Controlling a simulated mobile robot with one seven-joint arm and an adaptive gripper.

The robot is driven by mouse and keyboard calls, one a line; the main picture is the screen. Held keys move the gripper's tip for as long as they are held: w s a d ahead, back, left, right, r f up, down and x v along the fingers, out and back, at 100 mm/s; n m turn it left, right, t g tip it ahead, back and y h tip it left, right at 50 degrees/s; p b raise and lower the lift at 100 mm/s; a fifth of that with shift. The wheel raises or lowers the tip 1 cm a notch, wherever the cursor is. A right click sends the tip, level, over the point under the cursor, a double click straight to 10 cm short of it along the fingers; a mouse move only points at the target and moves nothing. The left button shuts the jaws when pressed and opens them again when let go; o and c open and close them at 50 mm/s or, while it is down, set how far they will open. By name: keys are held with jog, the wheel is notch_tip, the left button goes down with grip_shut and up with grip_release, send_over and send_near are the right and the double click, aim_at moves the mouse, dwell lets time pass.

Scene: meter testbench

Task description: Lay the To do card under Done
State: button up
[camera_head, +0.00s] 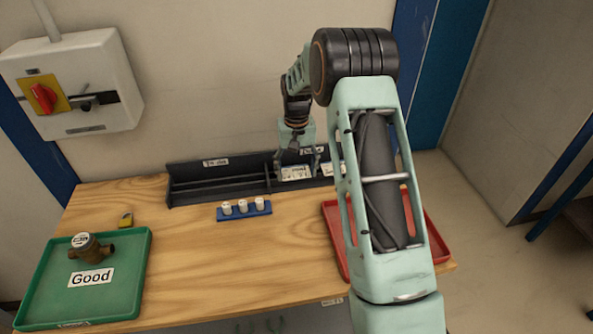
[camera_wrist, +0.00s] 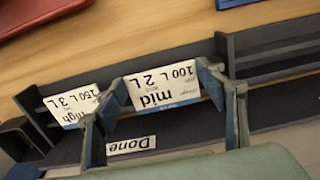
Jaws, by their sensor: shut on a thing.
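My gripper (camera_head: 298,160) is shut on a white card marked "mid 100 L 2 L" (camera_wrist: 163,88), with one finger at each end in the wrist view. The card (camera_head: 295,173) is at the right section of the black rack (camera_head: 215,187), near the "Done" label (camera_wrist: 131,145). I cannot tell whether it rests on the rack. A second white card, marked "high 150 L 3 L" (camera_wrist: 73,104), stands in the same section beside it. The "To do" label (camera_head: 215,162) is on the rack's left section, which shows no card.
A blue holder (camera_head: 244,214) with white-topped pieces stands in front of the rack. A red tray (camera_head: 437,238) is at the right, partly behind my arm. A green tray (camera_head: 45,290) with a brass meter (camera_head: 92,248) and a "Good" label is at the left. The middle tabletop is clear.

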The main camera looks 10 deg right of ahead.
aim_at(297, 176)
jog(key=shift+f, duration=0.25)
jog(key=o, duration=0.8)
jog(key=shift+r, duration=0.1)
notch_tip(297, 176, up, 12)
jog(key=shift+r, duration=0.2)
